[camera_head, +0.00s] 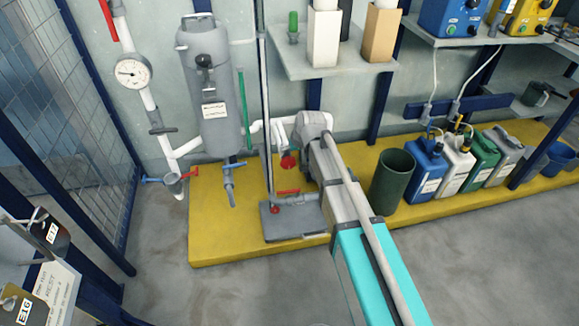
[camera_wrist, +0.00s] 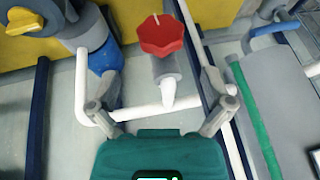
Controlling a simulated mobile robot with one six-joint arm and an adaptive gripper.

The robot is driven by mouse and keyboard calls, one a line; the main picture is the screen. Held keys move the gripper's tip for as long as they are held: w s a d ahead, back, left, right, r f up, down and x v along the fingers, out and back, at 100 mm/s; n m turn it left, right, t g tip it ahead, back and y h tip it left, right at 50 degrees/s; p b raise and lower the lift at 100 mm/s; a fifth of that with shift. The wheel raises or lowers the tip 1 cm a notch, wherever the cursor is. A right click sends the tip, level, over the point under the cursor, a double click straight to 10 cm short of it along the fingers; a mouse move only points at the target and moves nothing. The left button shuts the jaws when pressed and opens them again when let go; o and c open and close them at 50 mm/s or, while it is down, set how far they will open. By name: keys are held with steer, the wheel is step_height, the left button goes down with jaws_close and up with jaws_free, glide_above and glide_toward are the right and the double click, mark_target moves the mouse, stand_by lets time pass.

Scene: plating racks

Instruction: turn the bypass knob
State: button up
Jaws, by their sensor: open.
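A red, many-sided knob (camera_wrist: 161,38) with a pale pointer line sits on a short grey stem at the top centre of the wrist view. It looks like the bypass knob, though I see no label on it. A red knob (camera_head: 288,161) also shows in the head view, below a bent white pipe and left of my wrist. My gripper (camera_wrist: 161,78) is open, its fingers spread to either side of the stem's line in the picture. The knob appears beyond the fingertips, and I see no contact. In the head view my arm hides the fingers.
White pipes (camera_wrist: 150,113) cross near the fingers. A grey cylinder tank (camera_head: 205,95) and pressure gauge (camera_head: 132,72) stand left. A red lever (camera_head: 287,192) is below the knob. A dark green bin (camera_head: 393,180) and several jugs stand right on the yellow platform (camera_head: 215,243).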

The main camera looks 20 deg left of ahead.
mark_target(291, 159)
steer(key=shift+b+x, duration=3.15)
steer(key=shift+x, duration=0.65)
steer(key=shift+r, duration=0.1)
steer(key=c, duration=0.9)
steer(key=shift+c, duration=0.2)
